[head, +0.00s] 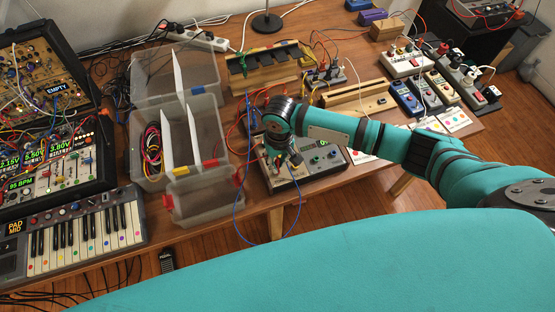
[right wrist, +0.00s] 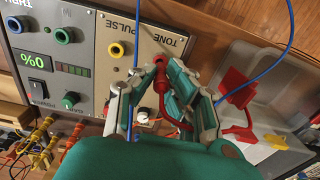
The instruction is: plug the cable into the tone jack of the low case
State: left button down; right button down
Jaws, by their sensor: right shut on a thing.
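The low case (head: 323,167) lies near the table's front edge, under my right gripper (head: 290,158). My right gripper (right wrist: 165,105) is shut on a red cable plug (right wrist: 161,78), whose end is at the tone jack's place. The plug covers that jack, so I cannot tell whether it is seated. My left gripper is not in view.
Clear bins (head: 210,195) stand left of the case, and a keyboard (head: 75,236) is farther left. A blue cable (head: 236,200) hangs over the front edge. A wooden rack (head: 262,76) stands behind. Power strips and boxed devices (head: 405,96) fill the back right.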

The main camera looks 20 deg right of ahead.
aim_at(278, 161)
jog(key=shift+f+b, duration=0.35)
jog(key=shift+f, duration=0.55)
jog(key=c, duration=1.3)
grip_release()
jog(key=shift+r, duration=0.1)
notch_tip(278, 161, up, 12)
jog(key=shift+d+f, duration=0.1)
jog(key=shift+d, duration=0.05)
